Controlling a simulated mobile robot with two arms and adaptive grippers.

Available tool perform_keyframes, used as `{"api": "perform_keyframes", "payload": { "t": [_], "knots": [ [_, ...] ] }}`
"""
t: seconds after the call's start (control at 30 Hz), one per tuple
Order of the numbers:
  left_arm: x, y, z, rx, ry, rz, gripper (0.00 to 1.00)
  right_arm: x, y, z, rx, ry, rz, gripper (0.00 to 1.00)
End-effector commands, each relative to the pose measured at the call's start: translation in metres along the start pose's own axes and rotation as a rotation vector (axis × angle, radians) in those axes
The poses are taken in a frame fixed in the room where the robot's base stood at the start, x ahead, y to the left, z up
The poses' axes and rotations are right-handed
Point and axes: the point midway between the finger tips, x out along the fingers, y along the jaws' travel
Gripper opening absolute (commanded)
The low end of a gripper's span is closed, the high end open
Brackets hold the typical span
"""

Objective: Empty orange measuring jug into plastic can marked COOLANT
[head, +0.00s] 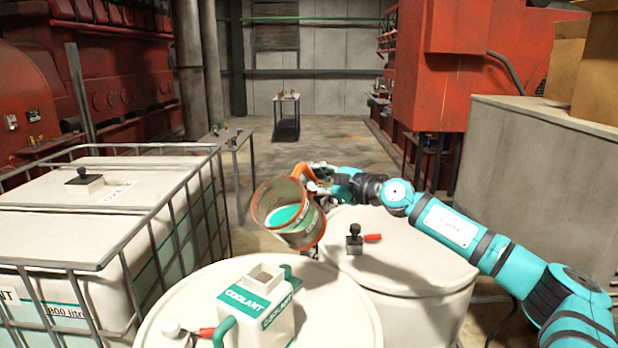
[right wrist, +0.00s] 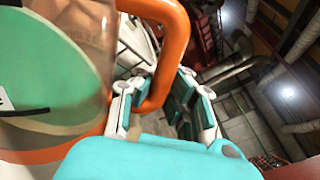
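The orange measuring jug (head: 309,226) is clear-sided with an orange rim, base and handle, and holds teal liquid. My right gripper (head: 318,180) is shut on its handle, which also shows between the fingers in the right wrist view (right wrist: 172,60). The jug is in the air, tilted with its mouth to the left, behind the can and above the drums. The plastic can marked COOLANT (head: 258,299) is white with green labels and a square open neck. It stands upright on the near drum lid, apart from the jug. My left gripper is not in view.
The near white drum (head: 345,305) carries the can; a second drum (head: 400,260) with a black-and-red valve stands behind right. A caged white tank (head: 75,230) stands left. A grey cabinet (head: 545,180) is right. A small table (head: 287,115) stands far back on open floor.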

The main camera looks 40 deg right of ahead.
Motion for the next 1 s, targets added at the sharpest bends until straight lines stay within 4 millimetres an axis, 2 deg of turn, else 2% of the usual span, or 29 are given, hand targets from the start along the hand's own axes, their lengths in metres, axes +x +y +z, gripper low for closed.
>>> {"api": "perform_keyframes", "payload": {
  "t": [1.0],
  "knots": [
    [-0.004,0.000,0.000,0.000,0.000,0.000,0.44,-0.001,-0.005,0.014,-0.112,-0.003,-0.004,0.00]
  ]
}}
